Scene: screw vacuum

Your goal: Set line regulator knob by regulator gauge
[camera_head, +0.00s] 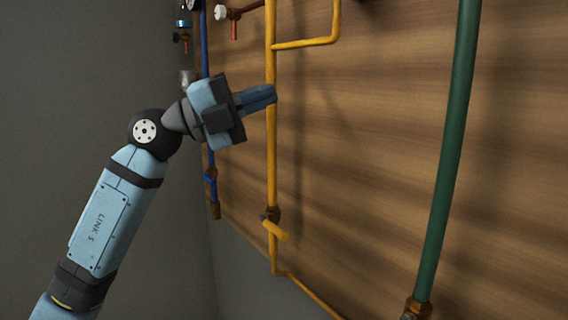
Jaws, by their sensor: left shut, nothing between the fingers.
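My left gripper (274,94) is in the middle left of the head view, with its fingers shut and empty. The fingers point right, and their tips overlap the yellow pipe (271,150) in the picture; I cannot tell whether they touch it. At the top left edge of the board are small fittings: a white round part (221,13), a blue-banded part (184,23) and a pale part (187,77) partly behind the gripper. I cannot tell which of these is the regulator knob or the gauge. The top fittings are cut off by the frame. My right gripper is not in view.
A wooden board (370,170) fills the right side. A thick green pipe (451,150) runs down it to a brass fitting. A yellow valve handle (275,230) sits low on the yellow pipe. A blue pipe (204,45) runs along the board's left edge. Grey wall lies left.

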